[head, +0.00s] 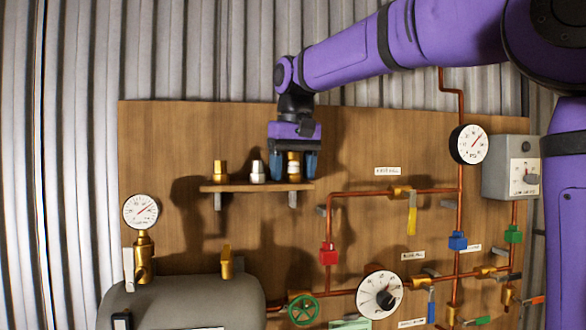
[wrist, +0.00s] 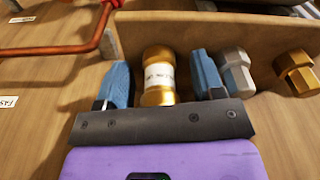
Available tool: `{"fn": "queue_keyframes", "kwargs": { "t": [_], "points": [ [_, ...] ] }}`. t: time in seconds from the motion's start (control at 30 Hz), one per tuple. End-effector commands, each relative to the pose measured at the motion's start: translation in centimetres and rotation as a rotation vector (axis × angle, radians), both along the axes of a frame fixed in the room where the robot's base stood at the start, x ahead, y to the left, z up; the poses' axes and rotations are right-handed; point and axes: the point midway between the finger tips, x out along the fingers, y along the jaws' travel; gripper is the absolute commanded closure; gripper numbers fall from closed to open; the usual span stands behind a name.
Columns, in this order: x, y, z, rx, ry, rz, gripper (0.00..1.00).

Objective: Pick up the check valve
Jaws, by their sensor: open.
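Three fittings stand on the small wooden shelf (head: 240,187). The right one, a brass cylinder with a white label band that I take as the check valve (head: 294,171), also shows in the wrist view (wrist: 158,76). The label's words are too blurred to read. My gripper (head: 293,164) is open, pointing down, with its blue fingers on either side of this piece; the wrist view shows the fingers (wrist: 162,80) too. Gaps seem to show between fingers and brass.
A silver fitting (head: 257,172) stands close beside my left finger in the head view, and a plain brass fitting (head: 220,171) stands farther left. A wooden backboard (head: 150,130) is behind the shelf. Copper pipes (head: 328,220) run to the right and below.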

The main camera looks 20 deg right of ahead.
Motion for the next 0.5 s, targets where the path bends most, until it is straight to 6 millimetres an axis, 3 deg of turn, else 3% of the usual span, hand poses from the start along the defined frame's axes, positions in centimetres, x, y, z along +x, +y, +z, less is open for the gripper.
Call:
{"fn": "queue_keyframes", "kwargs": {
  "t": [0.03,0.27,0.5],
  "points": [
    [0.0,0.0,0.01,0.0,0.0,0.0,0.4],
    [0.0,0.01,0.02,0.0,0.0,0.0,0.92],
    [0.0,0.01,0.05,0.0,0.0,0.0,0.93]
  ]
}}
